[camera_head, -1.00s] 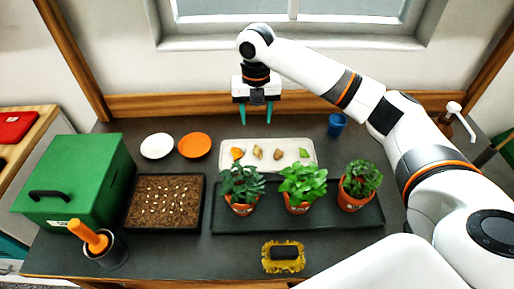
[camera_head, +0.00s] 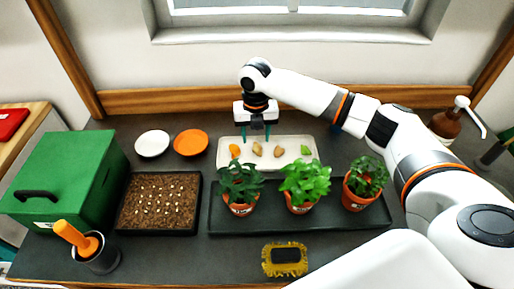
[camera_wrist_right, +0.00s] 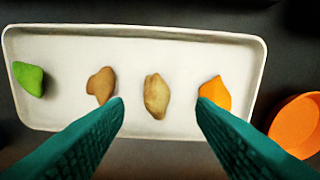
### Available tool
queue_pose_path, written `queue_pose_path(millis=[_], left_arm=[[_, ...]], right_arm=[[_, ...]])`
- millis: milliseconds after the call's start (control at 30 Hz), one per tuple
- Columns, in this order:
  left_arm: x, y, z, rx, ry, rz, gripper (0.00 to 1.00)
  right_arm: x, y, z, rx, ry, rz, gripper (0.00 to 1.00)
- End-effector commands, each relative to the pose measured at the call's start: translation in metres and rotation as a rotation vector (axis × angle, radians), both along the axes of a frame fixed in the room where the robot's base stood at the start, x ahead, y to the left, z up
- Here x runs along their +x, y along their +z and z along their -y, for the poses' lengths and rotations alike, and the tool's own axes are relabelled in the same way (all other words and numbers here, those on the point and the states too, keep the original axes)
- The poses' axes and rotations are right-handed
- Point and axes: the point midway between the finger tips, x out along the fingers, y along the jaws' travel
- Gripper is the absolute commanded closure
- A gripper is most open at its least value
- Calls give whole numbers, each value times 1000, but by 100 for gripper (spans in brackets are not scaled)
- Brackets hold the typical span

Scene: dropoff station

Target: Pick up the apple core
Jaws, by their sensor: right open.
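The apple core appears to be the tan, brown-streaked piece (camera_head: 257,150) lying on a white tray (camera_head: 292,142). In the right wrist view the piece (camera_wrist_right: 156,96) lies near the middle of the tray (camera_wrist_right: 205,65), between the two fingertips in the picture. My right gripper (camera_head: 255,138) points down over the tray's left part, its teal fingers apart and empty. The fingers also frame the piece in the wrist view (camera_wrist_right: 160,104). The height gap is hard to judge. My left gripper is not in view.
On the same tray lie an orange piece (camera_wrist_right: 216,92), a brown piece (camera_wrist_right: 101,85) and a green piece (camera_wrist_right: 28,78). Three potted plants (camera_head: 305,182) stand in front.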

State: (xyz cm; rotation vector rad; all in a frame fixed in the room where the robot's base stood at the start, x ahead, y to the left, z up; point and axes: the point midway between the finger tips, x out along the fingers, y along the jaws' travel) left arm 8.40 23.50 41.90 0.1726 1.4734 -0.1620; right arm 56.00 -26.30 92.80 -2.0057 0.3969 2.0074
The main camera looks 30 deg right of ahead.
Motion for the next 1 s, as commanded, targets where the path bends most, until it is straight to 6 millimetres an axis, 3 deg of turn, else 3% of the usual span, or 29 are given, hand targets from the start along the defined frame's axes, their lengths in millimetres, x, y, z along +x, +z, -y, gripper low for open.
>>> queue_pose_path(millis=[233, 533, 567, 833, 1000], left_arm=[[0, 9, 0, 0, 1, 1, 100], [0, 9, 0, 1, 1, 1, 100], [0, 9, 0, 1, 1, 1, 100], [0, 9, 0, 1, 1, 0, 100], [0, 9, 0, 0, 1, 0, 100]], right_arm=[[0, -36, 4, 0, 0, -3, 49], [1, -43, 4, -1, 1, 0, 49], [1, -43, 4, -1, 1, 0, 51], [1, -42, 5, -1, 1, 0, 95], [1, -42, 5, -1, 1, 0, 97]])
